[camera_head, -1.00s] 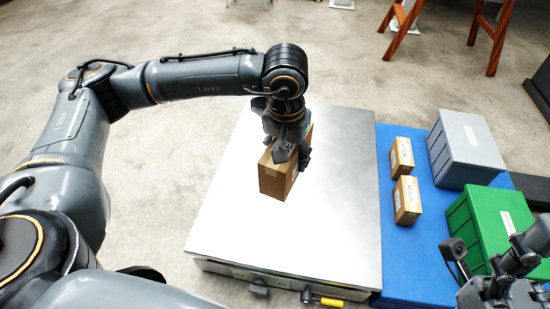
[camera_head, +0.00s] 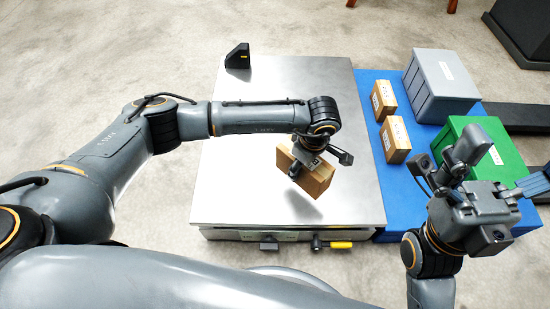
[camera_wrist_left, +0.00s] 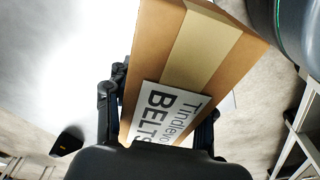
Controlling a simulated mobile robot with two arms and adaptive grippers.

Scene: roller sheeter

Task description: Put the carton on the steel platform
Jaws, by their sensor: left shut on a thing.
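The steel platform (camera_head: 240,190) is a flat, shiny square top in the middle of the head view. My left gripper (camera_head: 312,172) is shut on a brown cardboard carton (camera_head: 318,184) over the front right part of the platform. The carton is tilted; whether its lower edge touches the steel I cannot tell. In the left wrist view the carton (camera_wrist_left: 190,60) fills the middle, with tan tape and a white label reading "BELTS". My right gripper (camera_head: 440,165) is at the right, over the edge of the blue surface, with its fingers apart and nothing between them.
Two small cartons (camera_head: 384,100) (camera_head: 395,140) stand on a blue surface (camera_head: 365,90) right of the platform. A grey bin (camera_head: 440,85) and a green bin (camera_head: 480,140) stand beyond them. A black block (camera_head: 238,57) sits at the platform's back left corner. Most of the platform is bare.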

